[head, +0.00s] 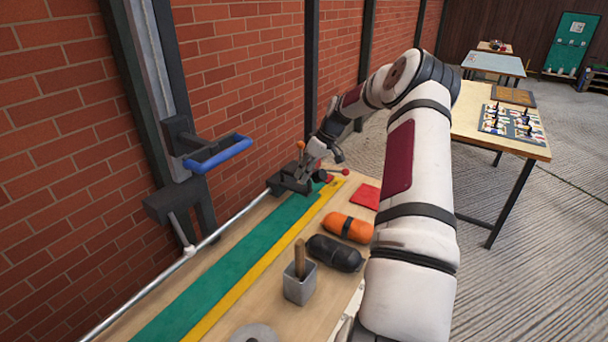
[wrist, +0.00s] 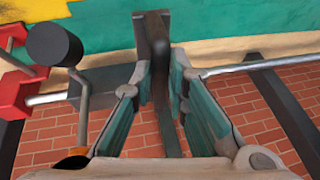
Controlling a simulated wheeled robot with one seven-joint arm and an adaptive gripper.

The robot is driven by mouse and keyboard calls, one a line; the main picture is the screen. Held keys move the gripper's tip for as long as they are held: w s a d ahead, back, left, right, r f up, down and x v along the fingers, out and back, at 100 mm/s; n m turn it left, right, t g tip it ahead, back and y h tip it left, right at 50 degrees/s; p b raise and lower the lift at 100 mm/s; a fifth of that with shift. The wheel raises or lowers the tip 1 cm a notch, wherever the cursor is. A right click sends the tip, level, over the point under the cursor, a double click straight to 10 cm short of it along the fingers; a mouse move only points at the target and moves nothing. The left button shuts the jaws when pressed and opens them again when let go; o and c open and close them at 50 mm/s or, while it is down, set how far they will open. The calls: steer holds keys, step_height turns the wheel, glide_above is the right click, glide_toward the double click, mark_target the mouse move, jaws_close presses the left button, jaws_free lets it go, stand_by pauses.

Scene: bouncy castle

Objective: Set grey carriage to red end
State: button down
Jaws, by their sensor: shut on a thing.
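The dark grey carriage (head: 290,181) sits on a silver rail (head: 150,291) along the wall side of the workbench, near the rail's far end. In the wrist view its grey block (wrist: 98,84) is on the rail. My gripper (head: 316,154) is at the carriage. In the wrist view my gripper (wrist: 160,72) is shut on the carriage's upright dark handle (wrist: 153,38), with a finger on each side. The red end (wrist: 15,88) is at the left in the wrist view. A short bare stretch of rail shows between it and the block.
Green and yellow strips (head: 215,284) run along the bench. A blue handle (head: 217,154) juts from a wall column. My arm hides part of the bench.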

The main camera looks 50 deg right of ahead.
steer(key=shift+d+r, duration=0.1)
steer(key=shift+d, duration=0.3)
steer(key=c, duration=1.6)
jaws_free()
steer(key=shift+o, duration=0.2)
steer(key=v, duration=1.2)
